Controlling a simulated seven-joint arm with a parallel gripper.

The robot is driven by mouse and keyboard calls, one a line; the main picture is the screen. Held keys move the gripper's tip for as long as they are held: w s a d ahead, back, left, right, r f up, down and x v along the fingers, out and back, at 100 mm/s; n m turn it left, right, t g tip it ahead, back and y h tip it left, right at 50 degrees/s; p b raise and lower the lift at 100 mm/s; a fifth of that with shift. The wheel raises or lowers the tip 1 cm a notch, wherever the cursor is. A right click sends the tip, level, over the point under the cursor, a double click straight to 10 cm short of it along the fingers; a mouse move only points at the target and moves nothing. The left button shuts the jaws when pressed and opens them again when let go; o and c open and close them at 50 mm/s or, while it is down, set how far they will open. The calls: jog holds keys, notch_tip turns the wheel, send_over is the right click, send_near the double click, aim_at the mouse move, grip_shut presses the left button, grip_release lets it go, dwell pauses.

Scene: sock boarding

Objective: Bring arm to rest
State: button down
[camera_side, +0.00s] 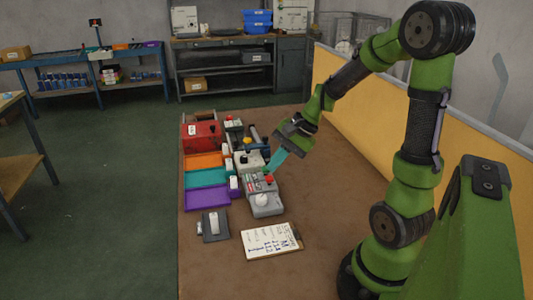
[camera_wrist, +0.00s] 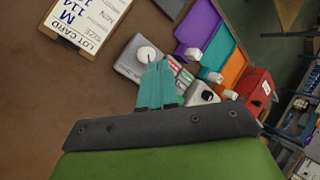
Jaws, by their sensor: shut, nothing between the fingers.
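My gripper (camera_side: 278,160) is held in the air above the table, over the grey control box and the devices beside it. Its teal fingers are together and empty in the wrist view (camera_wrist: 158,80). The green arm reaches from the right side of the table and bends down to the gripper. The brown table (camera_side: 330,210) lies below.
Orange (camera_side: 203,160), teal (camera_side: 205,177) and purple (camera_side: 206,198) trays line the left edge. A red box (camera_side: 202,134), a grey control box (camera_side: 264,205) with a white knob and a clipboard (camera_side: 270,242) stand near. A yellow panel (camera_side: 380,120) borders the right. The table's right part is clear.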

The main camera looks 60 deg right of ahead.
jog(key=s+a+r+n+t+h, duration=0.1)
jog(key=s+a+r+n, duration=0.3)
jog(key=a+r+n, duration=0.1)
jog(key=s+a+r+n, duration=0.4)
jog(key=a+n, duration=0.3)
jog(key=a, duration=0.2)
jog(key=shift+r+t+h, duration=0.4)
jog(key=shift+r, duration=0.3)
